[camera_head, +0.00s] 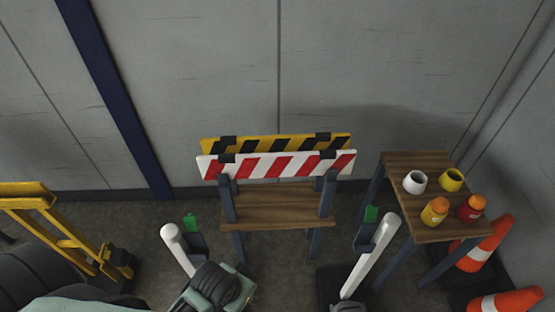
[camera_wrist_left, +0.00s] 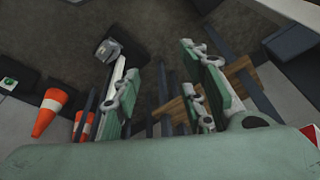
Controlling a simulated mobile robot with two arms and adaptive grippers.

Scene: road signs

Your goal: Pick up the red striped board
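The red and white striped board (camera_head: 278,165) lies level across the dark uprights of a stand with a wooden shelf (camera_head: 275,204). A yellow and black striped board (camera_head: 275,145) is just behind it. Part of my left arm (camera_head: 215,288) shows at the bottom, in front of and below the board; its fingertips cannot be made out there. In the left wrist view my left gripper (camera_wrist_left: 160,90) has its fingers spread with nothing clearly held between them. A small red and white patch (camera_wrist_left: 309,133) at the right edge may be the striped board. My right gripper is not in view.
White posts stand at left (camera_head: 178,249) and right (camera_head: 370,255). A wooden table (camera_head: 415,160) at right bears cups and orange- and red-topped bottles. Orange cones (camera_head: 485,244) stand beside it. A yellow frame (camera_head: 50,220) is at left; a grey wall is behind.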

